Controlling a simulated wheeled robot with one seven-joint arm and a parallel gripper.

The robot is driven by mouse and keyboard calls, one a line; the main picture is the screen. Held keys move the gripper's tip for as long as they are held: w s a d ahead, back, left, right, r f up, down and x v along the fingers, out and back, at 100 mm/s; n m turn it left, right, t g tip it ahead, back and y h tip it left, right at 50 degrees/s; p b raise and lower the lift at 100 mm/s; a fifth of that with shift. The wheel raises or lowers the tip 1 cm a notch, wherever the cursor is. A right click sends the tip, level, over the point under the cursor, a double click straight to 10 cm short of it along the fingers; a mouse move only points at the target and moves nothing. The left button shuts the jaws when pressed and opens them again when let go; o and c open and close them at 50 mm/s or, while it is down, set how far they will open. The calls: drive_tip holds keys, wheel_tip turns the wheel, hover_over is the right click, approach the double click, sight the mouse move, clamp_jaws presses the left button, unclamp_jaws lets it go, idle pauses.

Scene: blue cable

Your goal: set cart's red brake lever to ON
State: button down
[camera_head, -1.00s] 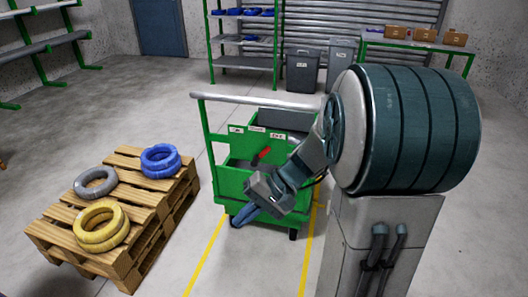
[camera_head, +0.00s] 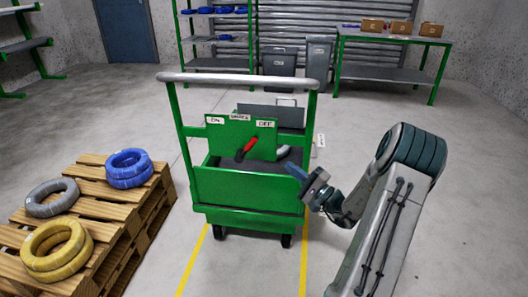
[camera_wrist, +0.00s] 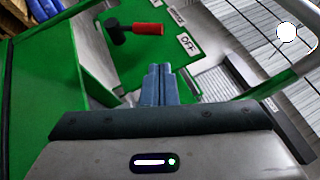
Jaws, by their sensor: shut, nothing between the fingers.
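The green cart (camera_head: 245,188) stands in the middle of the head view. Its red brake lever (camera_head: 250,145) leans up and right, towards the OFF label (camera_head: 264,124); the ON label (camera_head: 216,121) is at the panel's left. My gripper (camera_head: 290,168) is shut and empty at the cart's right side, right of and below the lever, apart from it. In the wrist view the closed blue fingers (camera_wrist: 158,70) point towards the panel. The red lever (camera_wrist: 148,29) lies beyond their tips there, beside the OFF label (camera_wrist: 185,42); its dark pivot is at its left.
The cart's grey push bar (camera_head: 238,77) spans above the panel. A wooden pallet (camera_head: 108,207) with blue, grey and yellow cable coils stands at the left. Shelves, bins and a table with boxes (camera_head: 400,27) are at the back. The floor on the right is open.

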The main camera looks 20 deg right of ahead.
sight(248, 147)
drive_tip(key=shift+w+d+f+m+t+h, duration=0.1)
drive_tip(key=shift+d+f+m+t+h, duration=0.15)
drive_tip(key=shift+d, duration=0.35)
drive_tip(key=shift+d+f+m+t+h, duration=0.15)
drive_tip(key=shift+d+f+m+h, duration=0.15)
drive_tip(key=shift+d, duration=0.25)
drive_tip(key=b+x, duration=0.1)
drive_tip(key=x, duration=0.3)
drive_tip(key=a+b+x, duration=0.1)
drive_tip(key=x, duration=0.3)
drive_tip(key=a+b+x, duration=0.1)
drive_tip(key=x, duration=0.3)
drive_tip(key=shift+s+r, duration=0.15)
drive_tip(key=shift+s, duration=0.2)
drive_tip(key=shift+w+a+r, duration=0.15)
drive_tip(key=shift+a+r, duration=0.05)
drive_tip(key=shift+a, duration=0.2)
drive_tip(key=shift+r, duration=0.15)
